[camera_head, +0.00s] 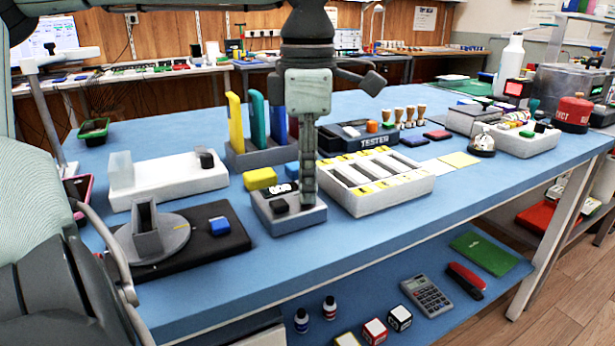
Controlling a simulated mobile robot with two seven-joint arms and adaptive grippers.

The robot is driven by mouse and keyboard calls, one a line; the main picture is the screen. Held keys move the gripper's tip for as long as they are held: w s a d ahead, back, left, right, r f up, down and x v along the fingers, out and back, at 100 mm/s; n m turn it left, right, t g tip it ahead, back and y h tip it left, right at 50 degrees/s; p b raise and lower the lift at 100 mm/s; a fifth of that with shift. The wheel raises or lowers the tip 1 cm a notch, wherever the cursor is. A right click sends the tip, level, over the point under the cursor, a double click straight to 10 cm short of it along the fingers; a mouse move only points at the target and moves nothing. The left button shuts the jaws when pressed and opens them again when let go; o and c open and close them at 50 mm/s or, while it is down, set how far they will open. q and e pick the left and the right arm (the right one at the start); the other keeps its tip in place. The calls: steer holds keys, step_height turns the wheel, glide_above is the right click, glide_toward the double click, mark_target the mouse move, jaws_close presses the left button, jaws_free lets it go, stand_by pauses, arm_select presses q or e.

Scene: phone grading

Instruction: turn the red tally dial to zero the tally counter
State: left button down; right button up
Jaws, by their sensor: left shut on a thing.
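The tally counter (290,219) is a small grey box near the front middle of the blue table. It has a black button (280,206) and a black-and-white display (283,188) on top. My left gripper (308,194) points straight down, its fingers closed at the right part of the counter's top. The red tally dial is not visible; the fingers cover the spot where they meet the counter. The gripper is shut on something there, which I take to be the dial. My right gripper is not in view.
A yellow block (260,179) lies just behind the counter. A white slotted tray (376,187) stands close on the right, and a rack (262,155) with coloured upright pieces behind. A black mat (222,243) with a grey stand lies to the left.

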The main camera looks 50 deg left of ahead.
arm_select(q)
steer(key=c, duration=1.5)
jaws_free()
steer(key=shift+o, duration=0.2)
steer(key=shift+r, duration=0.15)
step_height(320, 180, up, 12)
